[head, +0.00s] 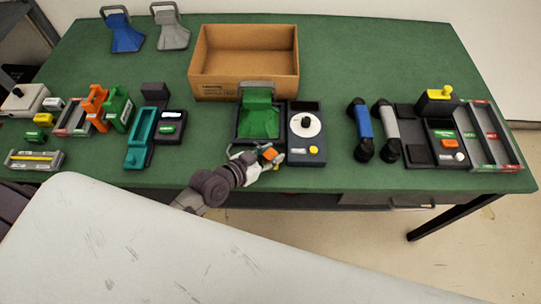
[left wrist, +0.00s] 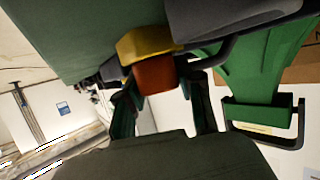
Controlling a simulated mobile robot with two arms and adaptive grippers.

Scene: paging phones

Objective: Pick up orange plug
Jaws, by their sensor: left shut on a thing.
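The orange plug (head: 269,154) is a small orange block at the table's front edge, just in front of the green cradle unit. My left gripper (head: 262,157) is around it and shut on it. In the left wrist view the orange plug (left wrist: 155,75) shows between the two dark fingers (left wrist: 160,100). A yellow piece (left wrist: 146,43) sits right against the plug there; I cannot tell whether the two are joined. My right gripper is not in view.
The green cradle unit (head: 259,118) and a dial phone base (head: 306,135) stand close to my left gripper. An open cardboard box (head: 245,88) is behind them. Handsets (head: 362,125) and trays are at the right. Bare green table (head: 215,135) lies to the gripper's left.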

